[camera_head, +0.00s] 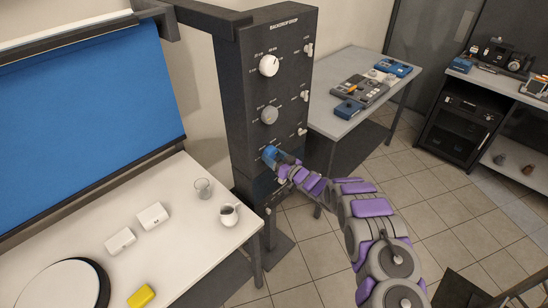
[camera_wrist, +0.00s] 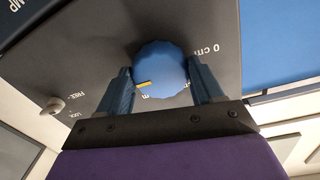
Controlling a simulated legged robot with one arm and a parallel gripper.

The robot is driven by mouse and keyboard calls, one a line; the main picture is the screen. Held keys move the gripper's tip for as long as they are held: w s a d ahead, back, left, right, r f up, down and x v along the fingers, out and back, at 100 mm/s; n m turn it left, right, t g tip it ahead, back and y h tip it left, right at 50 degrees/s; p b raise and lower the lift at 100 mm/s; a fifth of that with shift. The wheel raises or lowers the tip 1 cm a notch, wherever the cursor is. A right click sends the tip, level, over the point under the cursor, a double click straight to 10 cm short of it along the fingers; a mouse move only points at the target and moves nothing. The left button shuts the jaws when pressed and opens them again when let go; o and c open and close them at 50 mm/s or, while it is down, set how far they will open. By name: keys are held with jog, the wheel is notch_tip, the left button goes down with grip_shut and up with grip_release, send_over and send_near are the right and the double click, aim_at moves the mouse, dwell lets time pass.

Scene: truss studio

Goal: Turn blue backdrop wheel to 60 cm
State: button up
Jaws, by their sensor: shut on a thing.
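The blue backdrop wheel (camera_head: 270,153) is the lowest of the knobs in the column on the dark control box (camera_head: 262,62). In the wrist view the blue wheel (camera_wrist: 160,68) is a round faceted knob with a yellow pointer mark at its lower left. My gripper (camera_head: 279,159) reaches it from the right. In the wrist view my gripper (camera_wrist: 165,88) has one finger on each side of the wheel and is shut on it. The scale is partly hidden by the fingers, and I cannot read the setting. The blue backdrop (camera_head: 85,125) hangs at the left, its lower bar above the white table.
A white knob (camera_head: 268,66) and a grey knob (camera_head: 269,115) sit above the wheel. A small free/lock switch (camera_wrist: 52,106) is beside it. The white table (camera_head: 200,245) holds a glass (camera_head: 204,188), a mug (camera_head: 229,214) and white boxes. A grey table (camera_head: 335,125) stands behind.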

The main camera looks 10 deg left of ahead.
jog(key=shift+f, duration=0.3)
jog(key=o, duration=0.8)
jog(key=shift+w, duration=0.1)
jog(key=shift+o, duration=1.2)
jog(key=shift+r, duration=0.2)
jog(key=v, duration=1.7)
jog(key=shift+s+d, duration=0.2)
jog(key=shift+s, duration=0.05)
